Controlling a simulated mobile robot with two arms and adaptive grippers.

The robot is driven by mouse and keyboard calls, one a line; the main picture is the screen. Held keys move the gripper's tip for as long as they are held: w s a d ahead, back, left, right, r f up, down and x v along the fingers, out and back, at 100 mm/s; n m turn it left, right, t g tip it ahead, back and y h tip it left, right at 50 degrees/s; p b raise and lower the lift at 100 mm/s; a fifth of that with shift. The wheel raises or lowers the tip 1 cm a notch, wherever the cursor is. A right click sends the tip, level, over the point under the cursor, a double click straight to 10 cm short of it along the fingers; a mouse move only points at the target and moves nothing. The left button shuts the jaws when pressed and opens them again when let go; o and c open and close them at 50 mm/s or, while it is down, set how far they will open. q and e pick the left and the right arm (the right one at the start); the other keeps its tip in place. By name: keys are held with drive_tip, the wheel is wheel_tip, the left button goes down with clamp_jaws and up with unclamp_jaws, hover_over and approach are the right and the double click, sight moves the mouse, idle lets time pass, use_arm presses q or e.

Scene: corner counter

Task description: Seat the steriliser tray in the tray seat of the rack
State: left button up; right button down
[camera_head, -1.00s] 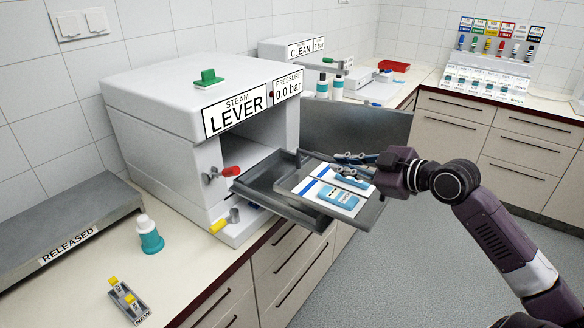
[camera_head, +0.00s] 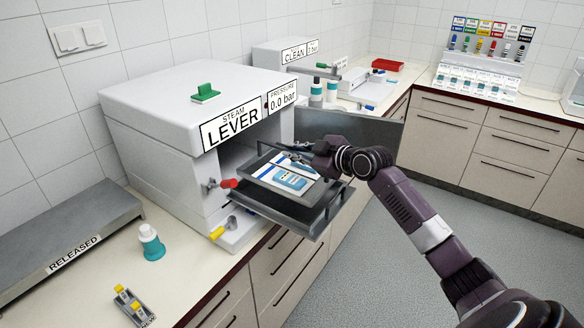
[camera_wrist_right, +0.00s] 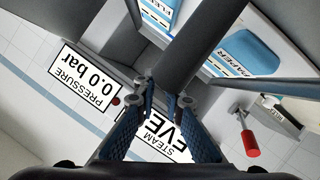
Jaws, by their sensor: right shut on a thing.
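The steriliser tray (camera_head: 318,186) is a dark grey tray with blue and white pouches lying in it. My right gripper (camera_head: 297,156) is shut on its far-side rim or handle and holds it over the rack (camera_head: 312,222). The rack is a dark metal frame drawn out of the steriliser's open front. The tray looks raised above the rack and roughly level; the gap and the tray seat beneath are hidden. In the right wrist view my right gripper's fingers (camera_wrist_right: 165,100) close on a dark bar, with the tray's PAPER pouch (camera_wrist_right: 245,55) beyond. My left gripper is not in view.
The white steriliser (camera_head: 150,120) stands left of the tray, with a red-tipped lever (camera_head: 228,184) and a yellow-tipped one (camera_head: 217,233) near its opening. Its open door (camera_head: 350,130) is behind the tray. A teal bottle (camera_head: 152,245) stands on the counter. Floor at right is clear.

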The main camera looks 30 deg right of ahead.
sight(292, 171)
drive_tip(key=shift+w+a, duration=0.1)
drive_tip(key=shift+w, duration=0.25)
drive_tip(key=shift+s+f+p, duration=0.1)
drive_tip(key=shift+f+p, duration=0.3)
drive_tip(key=shift+f, duration=0.5)
drive_tip(key=shift+f+p, duration=0.55)
drive_tip(key=shift+f, duration=1.9)
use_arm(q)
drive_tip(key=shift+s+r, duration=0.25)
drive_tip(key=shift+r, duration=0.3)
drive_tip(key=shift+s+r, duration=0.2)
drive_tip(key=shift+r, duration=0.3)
use_arm(e)
drive_tip(key=shift+f, duration=0.1)
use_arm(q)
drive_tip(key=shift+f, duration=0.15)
use_arm(e)
drive_tip(key=c, duration=2)
unclamp_jaws()
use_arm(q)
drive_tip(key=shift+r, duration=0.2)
use_arm(e)
drive_tip(key=shift+s, duration=0.1)
